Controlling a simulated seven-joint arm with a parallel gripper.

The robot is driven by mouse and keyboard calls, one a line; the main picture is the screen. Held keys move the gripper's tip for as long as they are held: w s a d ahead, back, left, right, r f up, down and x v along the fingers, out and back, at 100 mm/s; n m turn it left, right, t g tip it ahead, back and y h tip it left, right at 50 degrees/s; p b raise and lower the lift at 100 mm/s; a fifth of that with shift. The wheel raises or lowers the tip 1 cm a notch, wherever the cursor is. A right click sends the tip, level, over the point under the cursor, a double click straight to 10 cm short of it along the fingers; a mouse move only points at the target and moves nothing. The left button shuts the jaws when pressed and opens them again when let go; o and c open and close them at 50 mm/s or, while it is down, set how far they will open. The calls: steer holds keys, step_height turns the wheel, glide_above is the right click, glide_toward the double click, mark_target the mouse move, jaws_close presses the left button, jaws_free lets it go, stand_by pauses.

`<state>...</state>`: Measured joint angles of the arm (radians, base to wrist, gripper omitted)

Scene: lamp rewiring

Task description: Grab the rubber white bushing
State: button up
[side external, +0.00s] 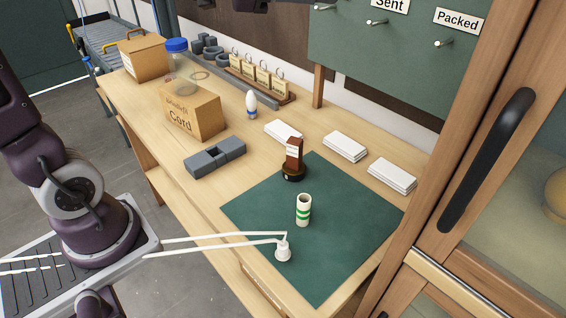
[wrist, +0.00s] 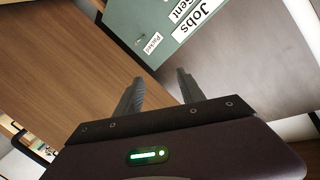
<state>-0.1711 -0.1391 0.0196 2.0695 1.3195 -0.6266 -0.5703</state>
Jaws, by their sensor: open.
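A small white flared piece (side external: 283,252) that looks like the rubber bushing stands near the front edge of the green mat (side external: 325,275). Thin white lines like a cord run from its top to the left. Behind it, a white cylinder with green bands (side external: 304,210) stands upright on the mat. My gripper (wrist: 160,80) shows in the wrist view with its two dark fingers apart and nothing between them. It points towards the sign board, and no bushing shows in that view. The fingers are not visible in the side view.
A brown block on a dark round base (side external: 293,160) stands at the mat's back edge. White stacks (side external: 345,147) lie behind it. A grey tray (side external: 215,157), a cord box (side external: 192,112) and a white bulb (side external: 251,104) stand left. A wooden cabinet (side external: 480,160) borders the right. The mat's right part is clear.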

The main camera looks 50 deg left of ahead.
mark_target(283, 249)
steer(key=s+d+f+m+g+h, duration=0.4)
steer(key=s+f+m+g+h, duration=0.3)
steer(key=s+f+g, duration=0.7)
steer(key=shift+g, duration=0.9)
steer(key=f, duration=0.8)
steer(key=s+f, duration=0.1)
steer(key=f, duration=1.7)
steer(key=shift+s+d, duration=0.15)
steer(key=shift+s, duration=0.15)
steer(key=x, duration=0.6)
steer(key=shift+s+d+r, duration=0.1)
steer(key=shift+s+d, duration=0.1)
steer(key=shift+d, duration=0.4)
jaws_close()
